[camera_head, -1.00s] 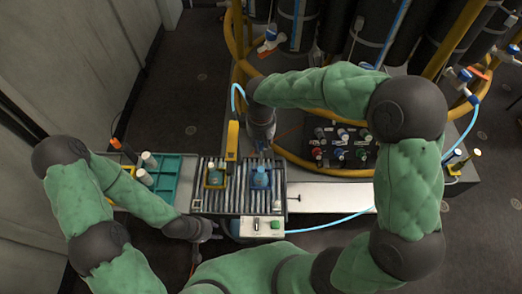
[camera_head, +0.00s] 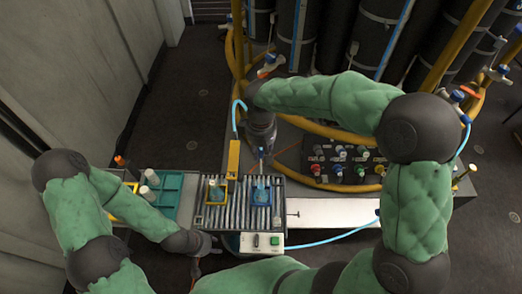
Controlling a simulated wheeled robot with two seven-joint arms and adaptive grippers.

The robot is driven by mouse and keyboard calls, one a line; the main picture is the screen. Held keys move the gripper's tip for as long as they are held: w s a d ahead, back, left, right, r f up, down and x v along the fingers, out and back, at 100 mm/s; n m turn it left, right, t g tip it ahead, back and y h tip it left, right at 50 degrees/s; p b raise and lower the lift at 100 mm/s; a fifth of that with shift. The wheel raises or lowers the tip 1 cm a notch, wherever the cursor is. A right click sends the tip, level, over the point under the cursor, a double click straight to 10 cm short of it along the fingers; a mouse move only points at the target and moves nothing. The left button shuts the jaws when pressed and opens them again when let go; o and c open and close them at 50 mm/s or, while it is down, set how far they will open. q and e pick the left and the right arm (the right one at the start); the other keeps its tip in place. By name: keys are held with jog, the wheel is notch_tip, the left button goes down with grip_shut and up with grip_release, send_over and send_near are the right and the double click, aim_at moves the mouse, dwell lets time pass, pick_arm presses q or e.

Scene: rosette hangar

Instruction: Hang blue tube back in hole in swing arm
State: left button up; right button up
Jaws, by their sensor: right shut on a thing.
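The blue tube (camera_head: 237,108) arches up beside the yellow swing arm (camera_head: 233,160) and runs behind my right wrist. My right gripper (camera_head: 262,158) points down just right of the swing arm, above a blue-capped bottle (camera_head: 261,193). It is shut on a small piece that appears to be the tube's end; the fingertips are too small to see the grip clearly. The hole in the swing arm cannot be made out. My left gripper (camera_head: 208,246) is low at the left, beside the roller conveyor's front edge, and its jaws are not clear.
A second bottle with a yellow collar (camera_head: 216,193) stands on the roller conveyor (camera_head: 238,208). A teal tray (camera_head: 168,188) with white containers is at the left. A control box (camera_head: 262,242) sits in front, and a knob panel (camera_head: 345,160) at the right.

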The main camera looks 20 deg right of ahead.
jog(key=shift+r+p, duration=4.05)
jog(key=shift+r, duration=1.05)
jog(key=s+a+f+n+p, duration=0.1)
jog(key=a+n+p, duration=0.3)
jog(key=a+p, duration=0.4)
jog(key=shift+s+a+f, duration=0.15)
jog(key=shift+a+f, duration=0.5)
jog(key=shift+a, duration=0.35)
jog(key=shift+f, duration=0.15)
jog(key=shift+f, duration=0.35)
